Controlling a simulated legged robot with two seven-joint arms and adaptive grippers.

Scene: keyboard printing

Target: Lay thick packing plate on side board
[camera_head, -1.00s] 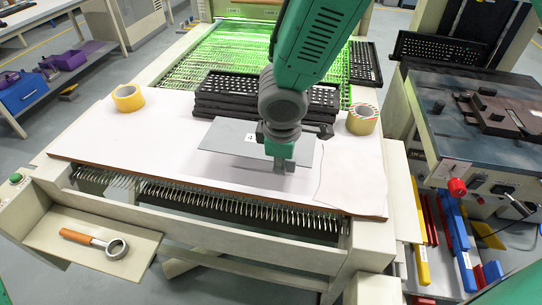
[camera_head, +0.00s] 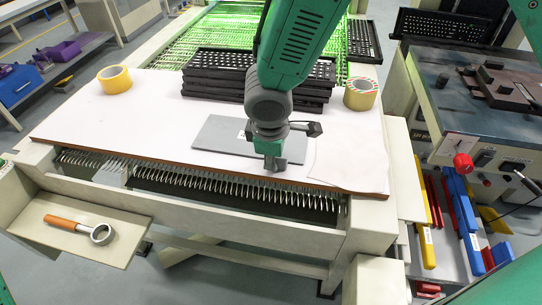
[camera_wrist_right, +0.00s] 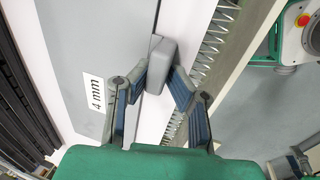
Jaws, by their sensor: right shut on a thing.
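The thick packing plate (camera_head: 222,136) is a flat grey sheet over the white tabletop, near its front edge. The right wrist view shows its label "4 mm" (camera_wrist_right: 93,92). My right gripper (camera_head: 274,164) is at the plate's front right. In the wrist view its two fingers (camera_wrist_right: 167,82) are shut on a grey block (camera_wrist_right: 174,62) at the plate's edge. The head view does not show clearly whether the plate touches the surface. A cream board (camera_head: 75,238) juts out at the front left, low beside the machine.
A magnifier with a wooden handle (camera_head: 75,226) lies on the cream board. Yellow tape rolls (camera_head: 114,80) and (camera_head: 360,94) and a stack of black perforated trays (camera_head: 213,88) stand on the tabletop.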

